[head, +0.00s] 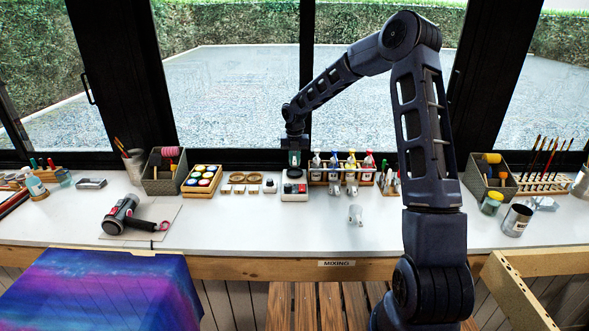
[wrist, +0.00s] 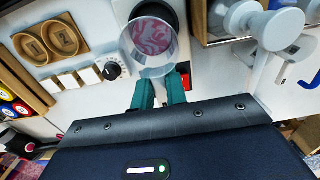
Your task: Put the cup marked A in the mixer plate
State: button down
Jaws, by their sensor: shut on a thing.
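My gripper (wrist: 158,88) has its green fingers shut on a clear cup (wrist: 152,42) with pink, marbled contents. No letter A can be read on the cup from here. The mixer is a small white device; its body (wrist: 118,12) shows behind the cup in the wrist view. Its round black plate (wrist: 178,14) is partly hidden by the cup. In the head view my gripper (head: 294,158) hangs over the mixer (head: 294,195) on the bench. I cannot tell whether the cup touches the plate or is just above it.
A paint rack (head: 340,172) stands close right of the mixer. A dial unit (head: 270,186) and a paint-pot tray (head: 202,179) are to its left. A whitish object (head: 355,214) stands on the bench to the front right. The bench in front of the mixer is clear.

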jog(key=shift+f, duration=2.05)
jog(key=c, duration=1.4)
grip_release()
jog(key=shift+f, duration=0.1)
